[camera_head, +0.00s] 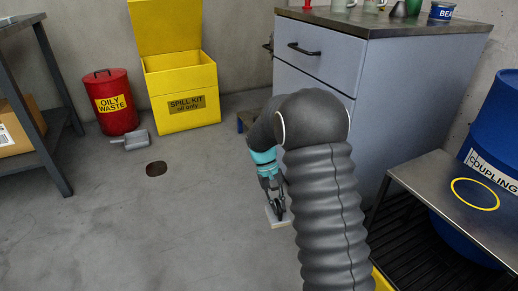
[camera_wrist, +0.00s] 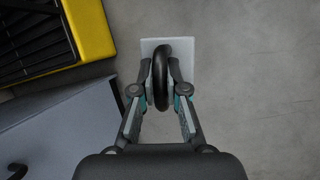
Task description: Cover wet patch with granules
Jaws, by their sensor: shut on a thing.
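A dark brown round patch (camera_head: 156,169) lies on the grey floor left of centre. My gripper (camera_head: 279,205) points down to the right of the patch, well apart from it. In the wrist view my gripper (camera_wrist: 160,78) is shut on the black upright handle of a pale, square, flat thing (camera_wrist: 184,52). The flat thing also shows below my gripper in the head view (camera_head: 276,220). I cannot tell whether it touches the floor. An open yellow spill kit box (camera_head: 181,92) stands at the back.
A grey scoop (camera_head: 131,140) lies beside a red oily waste can (camera_head: 115,103). A grey cabinet (camera_head: 320,65) stands close to my arm. A steel bench (camera_head: 465,200) and a blue drum (camera_head: 495,130) are at the right, a shelf (camera_head: 40,100) at the left. The middle floor is clear.

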